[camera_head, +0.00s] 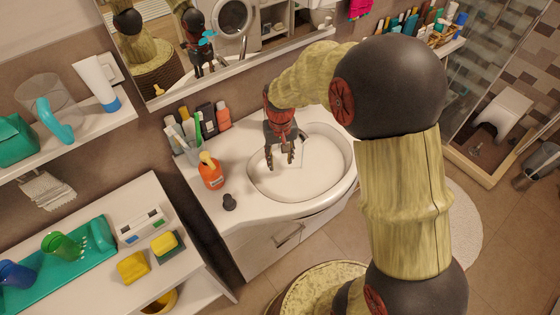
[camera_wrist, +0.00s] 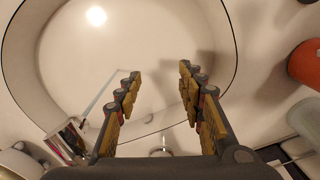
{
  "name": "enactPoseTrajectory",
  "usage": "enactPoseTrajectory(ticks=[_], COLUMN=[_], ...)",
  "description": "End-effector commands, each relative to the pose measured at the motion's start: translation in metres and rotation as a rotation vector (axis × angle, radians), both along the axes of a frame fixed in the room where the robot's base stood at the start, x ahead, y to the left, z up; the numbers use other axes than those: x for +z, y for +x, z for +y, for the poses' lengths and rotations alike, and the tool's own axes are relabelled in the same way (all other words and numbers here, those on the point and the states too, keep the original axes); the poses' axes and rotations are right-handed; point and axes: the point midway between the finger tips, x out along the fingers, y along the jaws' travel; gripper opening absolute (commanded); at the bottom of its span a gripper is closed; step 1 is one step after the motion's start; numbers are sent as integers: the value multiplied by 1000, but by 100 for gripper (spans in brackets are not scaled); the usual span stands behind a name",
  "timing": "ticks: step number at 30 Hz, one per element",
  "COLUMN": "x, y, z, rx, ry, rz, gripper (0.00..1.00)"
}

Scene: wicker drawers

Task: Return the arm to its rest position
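My gripper (camera_head: 284,156) hangs over the white sink basin (camera_head: 300,185) in the head view, its fingers pointing down. In the wrist view my gripper (camera_wrist: 158,85) has its two fingers apart, with nothing between them but the basin (camera_wrist: 110,50) below. My arm reaches from the lower right, bends high and comes down to the sink. The gripper is open and empty.
An orange soap bottle (camera_head: 211,171) and a small dark object (camera_head: 229,202) stand on the counter left of the basin. A metal faucet (camera_wrist: 68,140) is near the fingers. A mirror (camera_head: 220,45) and a shelf (camera_head: 70,130) are behind and left.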

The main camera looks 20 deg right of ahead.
Motion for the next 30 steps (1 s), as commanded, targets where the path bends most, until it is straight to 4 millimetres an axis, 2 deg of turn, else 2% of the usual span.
enactPoseTrajectory(ticks=[14, 17, 19, 23, 30], x=[0, -8, -7, 27, 98], y=[-2, -19, -39, -72, -127], z=[0, 0, 0, 0, 0], rx=[13, 25, 36, 59, 88], ry=[0, 1, 2, 1, -1], rz=[8, 45, 75, 65, -32], gripper=[39, 39, 39, 39, 39])
